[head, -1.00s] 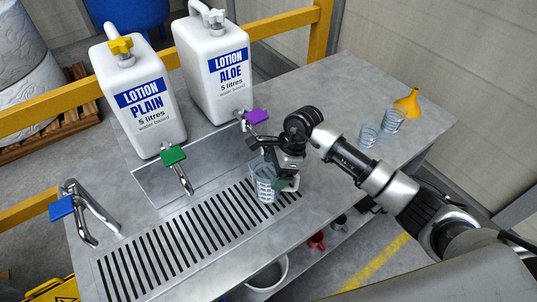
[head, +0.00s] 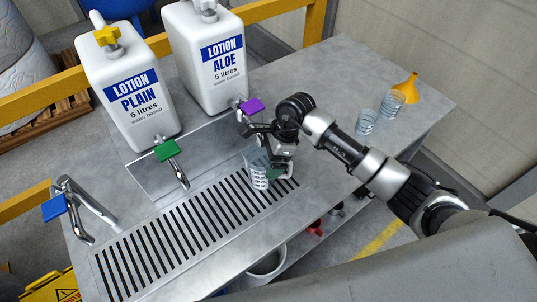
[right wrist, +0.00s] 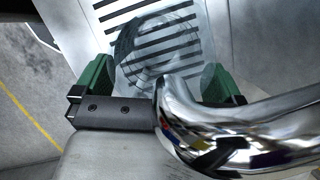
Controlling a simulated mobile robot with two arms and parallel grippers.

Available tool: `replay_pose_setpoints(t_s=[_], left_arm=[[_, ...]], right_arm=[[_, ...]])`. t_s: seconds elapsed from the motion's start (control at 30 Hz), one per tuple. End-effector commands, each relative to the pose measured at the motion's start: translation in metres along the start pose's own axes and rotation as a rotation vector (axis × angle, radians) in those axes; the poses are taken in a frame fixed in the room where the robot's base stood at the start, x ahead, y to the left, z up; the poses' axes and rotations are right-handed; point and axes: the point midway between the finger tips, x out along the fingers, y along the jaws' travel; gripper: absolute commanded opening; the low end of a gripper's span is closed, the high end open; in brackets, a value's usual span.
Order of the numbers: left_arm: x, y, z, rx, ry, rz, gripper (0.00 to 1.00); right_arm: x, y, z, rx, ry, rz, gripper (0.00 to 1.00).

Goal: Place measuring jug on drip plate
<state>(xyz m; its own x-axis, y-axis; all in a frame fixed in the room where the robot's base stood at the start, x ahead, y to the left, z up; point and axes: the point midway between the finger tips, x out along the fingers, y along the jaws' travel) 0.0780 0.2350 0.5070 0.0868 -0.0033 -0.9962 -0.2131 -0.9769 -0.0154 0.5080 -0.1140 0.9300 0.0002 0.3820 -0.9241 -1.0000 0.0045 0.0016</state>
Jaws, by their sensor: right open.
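The clear measuring jug (head: 257,171) stands upright on the right end of the slotted drip plate (head: 148,272), near the tap with the purple handle (head: 251,106). My right gripper (head: 270,171) is at the jug. In the right wrist view, its green finger pads (right wrist: 157,82) are apart, one on each side of the jug (right wrist: 152,45), with plate slots showing through the clear jug. I cannot tell whether a pad touches it. The gripper partly hides the jug in the head view. My left gripper is not in view.
A chrome pipe (right wrist: 215,125) crosses close in front of the right wrist camera. Two lotion containers (head: 128,92) (head: 210,60) stand behind the plate. Two clear beakers (head: 364,122) (head: 391,103) and an orange funnel (head: 407,88) are at the table's right. A tap with a blue handle (head: 54,208) is at the left.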

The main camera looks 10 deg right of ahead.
Motion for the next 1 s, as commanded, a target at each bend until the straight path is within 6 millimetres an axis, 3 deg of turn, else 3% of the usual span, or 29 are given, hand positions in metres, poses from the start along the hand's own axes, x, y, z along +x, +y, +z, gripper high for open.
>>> replay_pose_setpoints(t_s=[0.03, 0.13, 0.33, 0.5, 0.6, 0.77, 1.0], left_arm=[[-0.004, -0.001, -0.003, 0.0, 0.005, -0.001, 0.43], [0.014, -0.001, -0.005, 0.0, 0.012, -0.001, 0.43], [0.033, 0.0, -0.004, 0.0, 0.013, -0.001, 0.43], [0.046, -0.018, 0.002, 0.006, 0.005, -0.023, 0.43], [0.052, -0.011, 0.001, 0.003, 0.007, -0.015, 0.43], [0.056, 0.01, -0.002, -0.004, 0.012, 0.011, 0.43], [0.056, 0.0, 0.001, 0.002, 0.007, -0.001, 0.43]], right_arm=[[-0.005, 0.0, 0.002, 0.0, -0.001, 0.0, 1.0], [-0.013, -0.001, -0.005, -0.001, 0.004, -0.005, 1.0], [-0.031, -0.003, -0.052, 0.009, 0.006, -0.008, 1.0], [-0.045, -0.002, -0.084, 0.007, 0.004, -0.006, 1.0], [-0.052, -0.002, -0.097, 0.004, 0.003, -0.004, 1.0], [-0.058, -0.001, -0.108, 0.002, 0.001, -0.002, 1.0], [-0.06, -0.001, -0.11, 0.0, -0.001, 0.0, 1.0]])
